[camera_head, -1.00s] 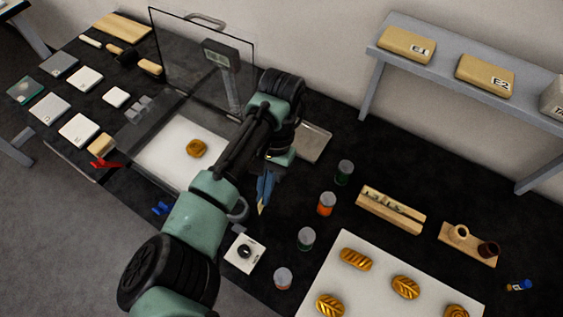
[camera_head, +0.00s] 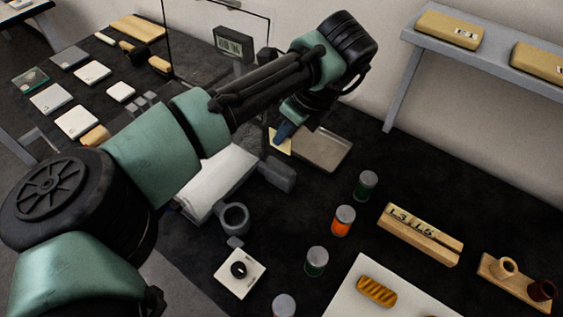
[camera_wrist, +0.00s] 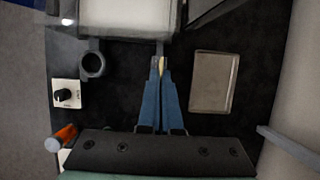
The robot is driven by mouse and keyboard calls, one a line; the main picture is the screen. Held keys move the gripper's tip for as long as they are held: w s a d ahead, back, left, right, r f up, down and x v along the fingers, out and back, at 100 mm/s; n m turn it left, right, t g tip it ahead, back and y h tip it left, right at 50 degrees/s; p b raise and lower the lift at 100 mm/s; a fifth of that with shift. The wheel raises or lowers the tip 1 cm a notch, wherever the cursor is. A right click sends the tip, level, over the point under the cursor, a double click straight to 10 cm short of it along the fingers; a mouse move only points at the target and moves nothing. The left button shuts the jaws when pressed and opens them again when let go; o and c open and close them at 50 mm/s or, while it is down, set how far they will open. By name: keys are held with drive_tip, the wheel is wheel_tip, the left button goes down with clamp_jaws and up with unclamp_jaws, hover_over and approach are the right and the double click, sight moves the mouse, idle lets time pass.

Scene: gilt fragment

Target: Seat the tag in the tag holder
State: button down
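My gripper (camera_head: 284,134) is shut on a thin cream tag (camera_head: 277,143), held near the grey tray's left edge in the head view. In the wrist view the blue fingers of my gripper (camera_wrist: 161,72) are close together, and a narrow cream strip of the tag (camera_wrist: 161,65) shows between their tips. No tag holder is clearly marked. A slotted wooden block (camera_head: 420,236) with dark characters stands to the right. A dark grey block (camera_head: 279,176) sits beside the white platform. I cannot tell which is the holder.
A grey metal tray (camera_head: 325,153) lies right of my gripper. A grey ring (camera_head: 235,217), a white knob box (camera_head: 240,272) and several lidded jars (camera_head: 343,221) stand in front. A clear panel and display (camera_head: 233,45) rise behind. Dark table between jars and tray is free.

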drive_tip(key=shift+f, duration=3.45)
drive_tip(key=shift+f, duration=0.2)
drive_tip(key=c, duration=1.1)
unclamp_jaws()
drive_tip(key=shift+r, duration=0.2)
